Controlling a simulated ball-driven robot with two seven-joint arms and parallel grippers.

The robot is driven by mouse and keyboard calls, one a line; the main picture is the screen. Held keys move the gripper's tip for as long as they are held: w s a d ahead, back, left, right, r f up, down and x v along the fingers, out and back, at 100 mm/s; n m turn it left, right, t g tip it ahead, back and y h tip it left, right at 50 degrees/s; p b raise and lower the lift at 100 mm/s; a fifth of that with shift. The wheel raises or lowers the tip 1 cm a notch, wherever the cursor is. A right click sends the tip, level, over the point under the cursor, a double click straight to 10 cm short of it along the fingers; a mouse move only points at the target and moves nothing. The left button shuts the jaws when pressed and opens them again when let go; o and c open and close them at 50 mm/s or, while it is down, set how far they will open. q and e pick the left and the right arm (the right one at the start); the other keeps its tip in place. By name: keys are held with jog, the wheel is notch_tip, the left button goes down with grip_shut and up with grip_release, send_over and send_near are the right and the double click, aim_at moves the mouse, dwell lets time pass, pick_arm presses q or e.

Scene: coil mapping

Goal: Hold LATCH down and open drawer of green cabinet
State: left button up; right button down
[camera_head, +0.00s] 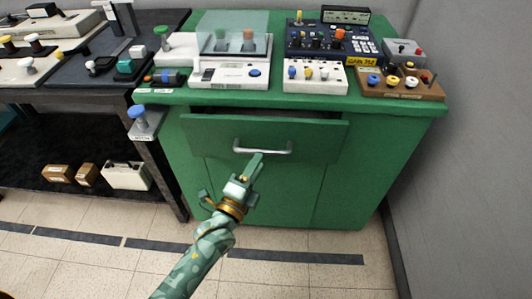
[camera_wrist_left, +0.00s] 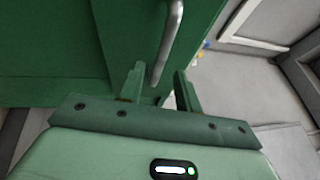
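The green cabinet (camera_head: 345,190) stands in the middle of the head view. Its drawer (camera_head: 215,132) sits slightly forward, with a dark gap along its top. The drawer has a silver bar handle (camera_head: 270,151), which also shows in the left wrist view (camera_wrist_left: 170,38). My left gripper (camera_head: 254,163) is just below the handle's left part. In the left wrist view its two fingers (camera_wrist_left: 158,88) are apart, with the handle's lower end between or just beyond them; contact cannot be told. A blue-knobbed box (camera_head: 146,122), apparently LATCH, is at the cabinet's left edge. My right gripper is not seen.
Several control boxes crowd the cabinet top, including a white box with a blue knob (camera_head: 230,75) and a brown box (camera_head: 400,85). A dark bench (camera_head: 85,92) stands left, with small boxes on its lower shelf. A grey wall (camera_head: 470,170) is at right. Floor in front is clear.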

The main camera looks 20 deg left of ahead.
aim_at(264, 150)
pick_arm(q)
jog(key=b+x, duration=0.1)
jog(key=x, duration=0.3)
jog(key=shift+w+f, duration=0.15)
jog(key=shift+w, duration=0.1)
jog(key=shift+w+r, duration=0.2)
jog(key=shift+w, duration=0.15)
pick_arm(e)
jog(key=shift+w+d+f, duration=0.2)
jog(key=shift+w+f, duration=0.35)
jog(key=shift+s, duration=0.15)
pick_arm(q)
jog(key=shift+c, duration=0.6)
grip_shut()
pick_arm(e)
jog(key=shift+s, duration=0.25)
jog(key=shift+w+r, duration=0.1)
